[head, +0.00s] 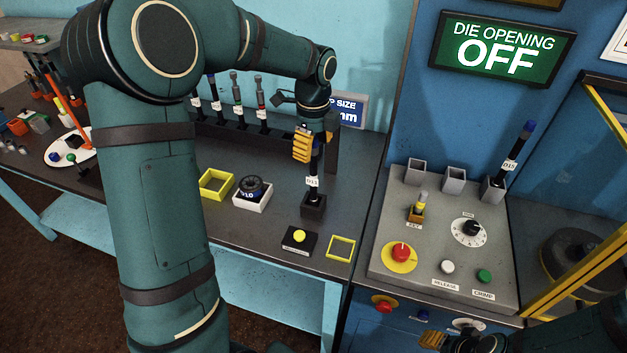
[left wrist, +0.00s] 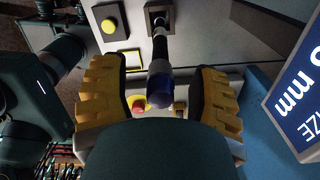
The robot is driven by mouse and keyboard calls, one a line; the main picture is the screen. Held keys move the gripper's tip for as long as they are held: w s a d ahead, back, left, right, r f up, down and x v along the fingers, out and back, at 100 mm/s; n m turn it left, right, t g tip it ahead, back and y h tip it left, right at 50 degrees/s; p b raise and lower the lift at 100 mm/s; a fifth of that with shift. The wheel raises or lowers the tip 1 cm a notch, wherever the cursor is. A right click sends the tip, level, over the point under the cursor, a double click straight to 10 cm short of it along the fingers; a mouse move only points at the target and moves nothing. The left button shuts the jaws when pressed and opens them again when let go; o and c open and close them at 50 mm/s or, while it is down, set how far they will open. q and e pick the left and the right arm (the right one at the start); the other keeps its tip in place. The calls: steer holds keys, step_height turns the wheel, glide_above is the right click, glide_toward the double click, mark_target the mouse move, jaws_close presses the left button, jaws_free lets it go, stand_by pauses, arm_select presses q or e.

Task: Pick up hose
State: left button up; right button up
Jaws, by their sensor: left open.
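A black hose (head: 315,165) with a white tag stands upright in a small dark holder (head: 313,207) near the bench's right end. My left gripper (head: 305,147) is at the hose's upper part and hides its top in the head view. In the left wrist view the gripper (left wrist: 160,100) is open. Its yellow fingers stand on either side of the hose's blue end (left wrist: 160,92), with a gap to each. Another tagged hose (head: 510,165) leans in a grey holder on the control panel.
Several more hoses (head: 237,100) stand in a dark rack at the back. A yellow frame (head: 215,184), a white box with a die (head: 252,195) and a yellow-button box (head: 299,240) sit nearby. A size display (head: 349,110) stands behind my gripper. The sign (head: 503,48) reads DIE OPENING OFF.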

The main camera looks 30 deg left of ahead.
arm_select(q)
jaws_close()
steer(key=shift+r, duration=0.15)
